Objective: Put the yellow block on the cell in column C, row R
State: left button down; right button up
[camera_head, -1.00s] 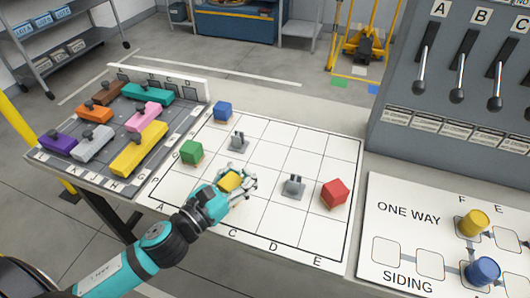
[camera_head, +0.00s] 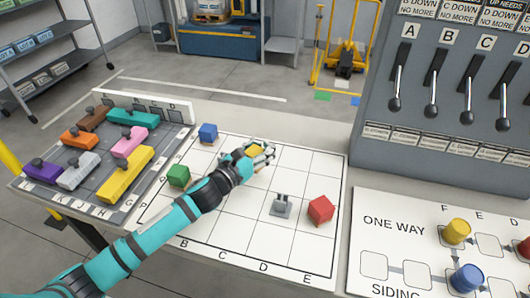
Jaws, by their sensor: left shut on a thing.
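The yellow block (camera_head: 254,150) is in my left gripper (camera_head: 262,152), which is shut on it over the far middle part of the white grid board (camera_head: 243,224). Whether the block touches the board I cannot tell. A blue block (camera_head: 208,133) and a green block (camera_head: 178,175) stand on the left side of the board, a red block (camera_head: 320,210) on the right. A grey piece (camera_head: 281,206) stands left of the red block.
A dark tray (camera_head: 67,209) with coloured knobbed pieces lies left of the board. A lever panel (camera_head: 445,150) rises at the back right. A ONE WAY/SIDING board (camera_head: 380,236) with round pegs lies at the right. Several grid cells are bare.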

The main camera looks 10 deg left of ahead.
pick_arm(q)
jog(key=shift+w+d+f, duration=0.1)
jog(key=shift+w, duration=0.15)
jog(key=shift+f, duration=1.65)
jog(key=c, duration=1.8)
grip_release()
jog(key=shift+f, duration=0.2)
jog(key=shift+c, duration=0.2)
jog(key=o, duration=1.1)
jog(key=shift+r, duration=0.1)
